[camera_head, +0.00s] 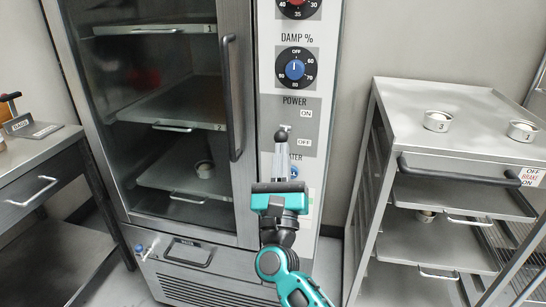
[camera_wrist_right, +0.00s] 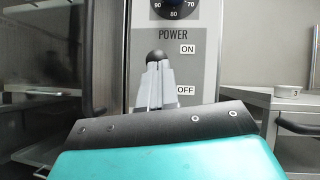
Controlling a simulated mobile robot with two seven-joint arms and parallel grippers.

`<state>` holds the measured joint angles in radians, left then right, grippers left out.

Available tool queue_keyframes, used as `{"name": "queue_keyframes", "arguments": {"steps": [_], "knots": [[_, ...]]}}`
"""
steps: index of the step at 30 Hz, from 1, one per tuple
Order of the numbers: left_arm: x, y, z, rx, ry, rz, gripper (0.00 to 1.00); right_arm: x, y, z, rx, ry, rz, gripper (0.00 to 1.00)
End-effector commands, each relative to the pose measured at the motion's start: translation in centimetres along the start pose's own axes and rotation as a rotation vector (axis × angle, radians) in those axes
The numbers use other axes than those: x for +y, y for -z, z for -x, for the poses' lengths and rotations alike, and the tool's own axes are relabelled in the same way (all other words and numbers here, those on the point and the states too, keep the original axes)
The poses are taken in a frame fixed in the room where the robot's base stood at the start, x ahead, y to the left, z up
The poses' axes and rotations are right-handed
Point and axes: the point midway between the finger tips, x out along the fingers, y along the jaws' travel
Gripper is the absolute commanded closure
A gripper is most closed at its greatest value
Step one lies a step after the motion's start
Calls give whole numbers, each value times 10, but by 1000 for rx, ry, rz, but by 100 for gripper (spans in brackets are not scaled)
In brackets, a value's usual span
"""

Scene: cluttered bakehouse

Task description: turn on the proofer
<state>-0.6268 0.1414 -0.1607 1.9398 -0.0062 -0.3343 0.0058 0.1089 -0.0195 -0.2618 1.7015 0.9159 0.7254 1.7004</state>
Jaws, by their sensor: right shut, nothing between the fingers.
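The proofer (camera_head: 240,120) is a tall steel cabinet with a glass door and a control strip on its right side. Its power lever has a dark round knob (camera_head: 281,134), between the ON label (camera_head: 306,113) above and the OFF label (camera_head: 305,142) below. My right gripper (camera_head: 281,145) is shut and empty, its fingertips at the lever knob. In the right wrist view the knob (camera_wrist_right: 156,57) shows just above the fingertips (camera_wrist_right: 158,72); I cannot tell whether they touch. The lever's lower part is hidden behind the fingers. My left gripper is not in view.
Above the lever are a blue damp dial (camera_head: 295,69) and a red dial (camera_head: 296,5). The proofer's vertical door handle (camera_head: 232,98) is close on the left. A steel rack (camera_head: 455,105) with small cups stands at right, a bench (camera_head: 35,165) at left.

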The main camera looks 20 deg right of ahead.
Motion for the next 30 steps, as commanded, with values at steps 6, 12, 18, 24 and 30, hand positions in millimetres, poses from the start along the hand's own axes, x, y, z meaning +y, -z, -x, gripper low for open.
{"name": "queue_keyframes", "arguments": {"steps": [6,12,18,24,30], "knots": [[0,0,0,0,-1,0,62,-3,-12,-5,-1,2,0,100],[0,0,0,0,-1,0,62,-4,-18,-9,-1,1,0,100],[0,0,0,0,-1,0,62,-4,-21,-12,-1,0,-1,100],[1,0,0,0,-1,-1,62,-4,-22,-12,-1,0,0,100],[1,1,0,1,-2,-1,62,-4,-22,-12,-1,0,0,100]]}}
